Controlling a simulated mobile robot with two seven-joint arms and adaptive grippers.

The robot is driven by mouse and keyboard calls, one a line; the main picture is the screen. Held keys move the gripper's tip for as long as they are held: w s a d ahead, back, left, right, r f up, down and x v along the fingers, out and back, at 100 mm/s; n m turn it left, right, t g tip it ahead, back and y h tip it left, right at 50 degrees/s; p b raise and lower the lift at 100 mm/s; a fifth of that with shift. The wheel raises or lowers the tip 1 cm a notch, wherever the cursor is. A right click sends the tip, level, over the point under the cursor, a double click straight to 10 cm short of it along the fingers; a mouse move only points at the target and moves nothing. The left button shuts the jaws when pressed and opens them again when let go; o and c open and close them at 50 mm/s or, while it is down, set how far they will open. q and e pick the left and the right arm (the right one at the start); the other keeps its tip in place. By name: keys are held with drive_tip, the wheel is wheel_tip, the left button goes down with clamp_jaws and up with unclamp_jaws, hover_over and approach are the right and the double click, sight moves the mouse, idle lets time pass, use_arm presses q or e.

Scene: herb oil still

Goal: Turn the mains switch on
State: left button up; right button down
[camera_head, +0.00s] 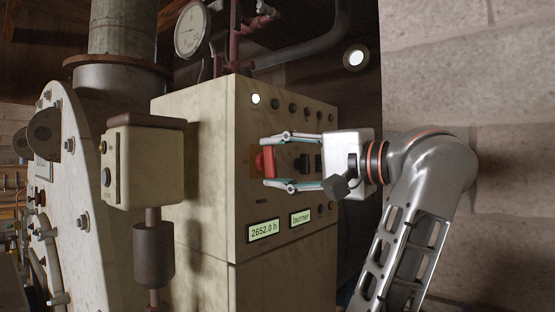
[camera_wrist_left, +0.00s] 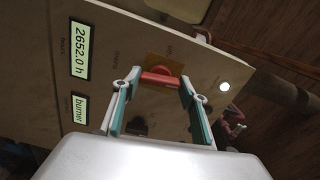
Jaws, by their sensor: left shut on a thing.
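The mains switch (camera_head: 267,162) is a red rotary handle on a yellow plate on the side of a cream control cabinet (camera_head: 190,150). My left gripper (camera_head: 270,160) reaches in from the right in the head view, its two teal-lined fingers around the red handle, shut on it. In the left wrist view, the red handle (camera_wrist_left: 160,80) lies as a bar between the fingertips (camera_wrist_left: 160,86), with the yellow plate behind it. The fingers partly hide the panel around the switch. My right gripper is not in view.
The panel has a lit white lamp (camera_head: 255,98), several dark knobs, and lit displays reading "2652.0 h" (camera_head: 264,231) and "burner" (camera_head: 300,218). A smaller cream box (camera_head: 145,165) stands to the left. A pressure gauge (camera_head: 190,30) and pipes are above. A block wall (camera_head: 470,80) is on the right.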

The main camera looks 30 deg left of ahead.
use_arm(q)
drive_tip(key=shift+m, duration=0.3)
drive_tip(key=o, duration=1.1)
drive_tip(key=shift+a, duration=0.1)
